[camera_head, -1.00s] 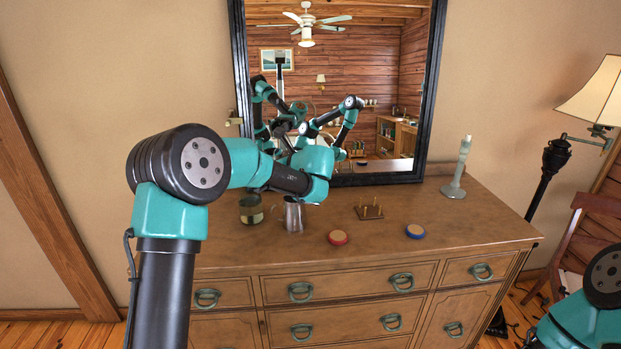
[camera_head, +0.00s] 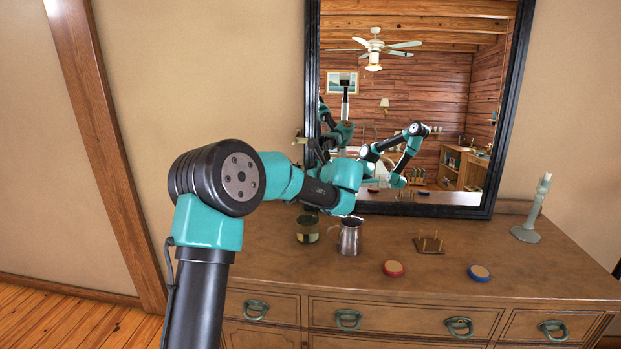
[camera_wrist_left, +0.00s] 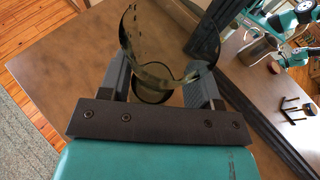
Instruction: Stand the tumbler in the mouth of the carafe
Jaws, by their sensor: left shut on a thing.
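A smoky clear glass tumbler (camera_wrist_left: 170,52) stands between the fingers of my left gripper (camera_wrist_left: 160,88), wide rim towards the top of the left wrist view. The gripper is shut on it. A rounded glass edge shows below the rim; I cannot tell whether it is the tumbler's base or the carafe. My right gripper is out of view.
A metal mug (camera_head: 349,238) stands close right of the carafe. Further right on the dresser top (camera_head: 440,285) are a pegged wooden stand (camera_head: 429,246), red and blue coasters (camera_head: 393,269) and a pale candlestick (camera_head: 534,215). A framed mirror (camera_head: 488,204) stands close behind.

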